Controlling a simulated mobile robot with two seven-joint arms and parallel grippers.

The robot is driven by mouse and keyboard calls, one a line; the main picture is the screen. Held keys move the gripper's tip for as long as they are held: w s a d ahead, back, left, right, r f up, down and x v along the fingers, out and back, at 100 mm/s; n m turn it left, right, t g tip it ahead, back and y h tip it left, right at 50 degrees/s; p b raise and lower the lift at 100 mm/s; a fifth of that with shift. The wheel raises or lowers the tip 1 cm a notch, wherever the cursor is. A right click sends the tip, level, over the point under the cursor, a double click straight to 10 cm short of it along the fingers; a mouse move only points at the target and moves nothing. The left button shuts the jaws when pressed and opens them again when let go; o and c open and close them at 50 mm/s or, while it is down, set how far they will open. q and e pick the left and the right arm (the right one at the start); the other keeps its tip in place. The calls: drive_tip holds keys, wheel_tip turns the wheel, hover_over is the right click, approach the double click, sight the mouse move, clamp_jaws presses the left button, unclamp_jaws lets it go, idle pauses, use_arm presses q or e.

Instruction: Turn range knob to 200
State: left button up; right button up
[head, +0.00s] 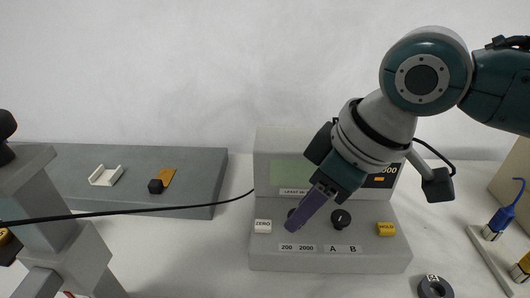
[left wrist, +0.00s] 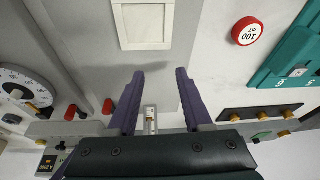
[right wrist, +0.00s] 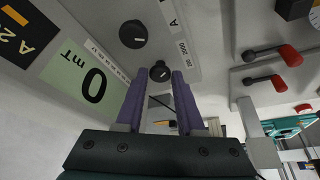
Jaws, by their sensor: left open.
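The grey meter (head: 330,262) stands right of centre in the head view. Its small black range knob (head: 291,213) sits above the labels 200 and 2000, partly hidden by my right gripper (head: 297,222). In the right wrist view, the range knob (right wrist: 160,71) shows at and between my right fingertips (right wrist: 160,76). Whether they touch it is unclear, and its pointer is too small to read. The green display (right wrist: 88,82) reads 0 mT. My left gripper (left wrist: 160,72) is open and empty in the left wrist view, away from the meter.
A second black knob (head: 341,219) stands above A and B, right of the range knob. A white ZERO button (head: 263,226) and a yellow HOLD button (head: 386,229) flank the knobs. A black cable (head: 130,212) crosses the left side. A dark ring (head: 434,287) lies at front right.

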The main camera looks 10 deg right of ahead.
use_arm(q)
drive_tip(key=shift+d, duration=0.1)
use_arm(e)
clamp_jaws()
use_arm(q)
drive_tip(key=shift+r, duration=0.15)
